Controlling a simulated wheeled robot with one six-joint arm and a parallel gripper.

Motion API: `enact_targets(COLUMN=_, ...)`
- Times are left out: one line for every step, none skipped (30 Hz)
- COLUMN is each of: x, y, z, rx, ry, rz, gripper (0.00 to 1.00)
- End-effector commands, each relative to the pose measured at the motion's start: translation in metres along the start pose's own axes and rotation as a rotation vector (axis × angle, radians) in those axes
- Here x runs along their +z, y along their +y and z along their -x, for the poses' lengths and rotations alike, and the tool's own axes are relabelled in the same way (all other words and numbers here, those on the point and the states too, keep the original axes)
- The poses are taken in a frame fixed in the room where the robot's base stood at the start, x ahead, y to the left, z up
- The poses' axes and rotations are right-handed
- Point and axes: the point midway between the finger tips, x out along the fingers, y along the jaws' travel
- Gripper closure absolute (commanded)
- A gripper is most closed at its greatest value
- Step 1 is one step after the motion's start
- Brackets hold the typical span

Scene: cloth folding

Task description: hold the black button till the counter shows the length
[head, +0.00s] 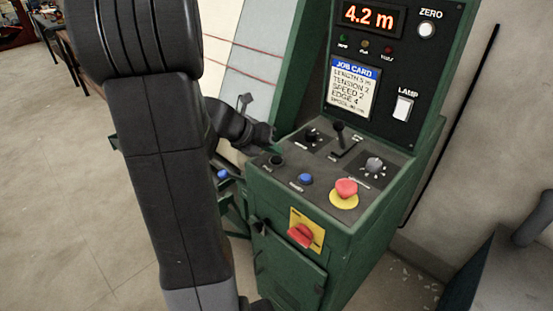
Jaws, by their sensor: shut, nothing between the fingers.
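The black button (277,161) is at the left front of the green console's sloping top, left of a blue button (306,179). The counter (368,18) on the upright panel reads 4.2 m in orange digits. The job card (351,87) below it reads length 5 m, tension 2, speed 2, edge 4. My gripper (262,137) is shut and empty, at the console's left edge, just above and left of the black button in the picture. It looks apart from the button, but the exact gap is hard to tell. My arm hides part of the scene to the left.
A red mushroom button (346,189) on a yellow ring, a knob (374,165) and a small lever (338,130) share the console top. A red switch (300,235) is on the front. The zero button (427,30) and lamp switch (402,107) are on the panel. Floor at left is open.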

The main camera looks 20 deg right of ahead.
Motion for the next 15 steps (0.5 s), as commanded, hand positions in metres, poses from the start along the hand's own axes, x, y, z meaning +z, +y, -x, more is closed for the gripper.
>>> enact_targets(x=0.0000, y=0.0000, z=0.0000, rx=0.000, ry=0.000, rz=0.000, gripper=1.00)
enact_targets(x=0.0000, y=0.0000, z=0.0000, rx=0.000, ry=0.000, rz=0.000, gripper=1.00)
enact_targets(x=0.0000, y=0.0000, z=0.0000, rx=0.000, ry=0.000, rz=0.000, gripper=1.00)
enact_targets(x=-0.0001, y=0.0001, z=-0.0001, rx=0.000, ry=0.000, rz=0.000, gripper=1.00)
enact_targets(x=-0.0003, y=0.0003, z=-0.0004, rx=0.000, ry=0.000, rz=0.000, gripper=1.00)
enact_targets(x=-0.0008, y=0.0007, z=-0.0010, rx=0.000, ry=0.000, rz=0.000, gripper=1.00)
enact_targets(x=-0.0012, y=0.0011, z=-0.0016, rx=0.000, ry=0.000, rz=0.000, gripper=1.00)
enact_targets(x=-0.0018, y=0.0016, z=-0.0023, rx=0.000, ry=0.001, rz=0.000, gripper=1.00)
enact_targets(x=-0.0025, y=0.0023, z=-0.0034, rx=0.000, ry=0.001, rz=0.000, gripper=1.00)
enact_targets(x=-0.0031, y=0.0029, z=-0.0042, rx=0.000, ry=0.001, rz=0.000, gripper=1.00)
enact_targets(x=-0.0037, y=0.0034, z=-0.0049, rx=0.000, ry=0.001, rz=0.000, gripper=1.00)
enact_targets(x=-0.0042, y=0.0040, z=-0.0057, rx=0.000, ry=0.001, rz=0.000, gripper=1.00)
enact_targets(x=-0.0044, y=0.0043, z=-0.0060, rx=0.000, ry=0.000, rz=0.000, gripper=1.00)
enact_targets(x=-0.0045, y=0.0044, z=-0.0061, rx=0.000, ry=0.000, rz=0.001, gripper=1.00)
enact_targets(x=-0.0044, y=0.0043, z=-0.0061, rx=0.000, ry=0.000, rz=0.000, gripper=1.00)
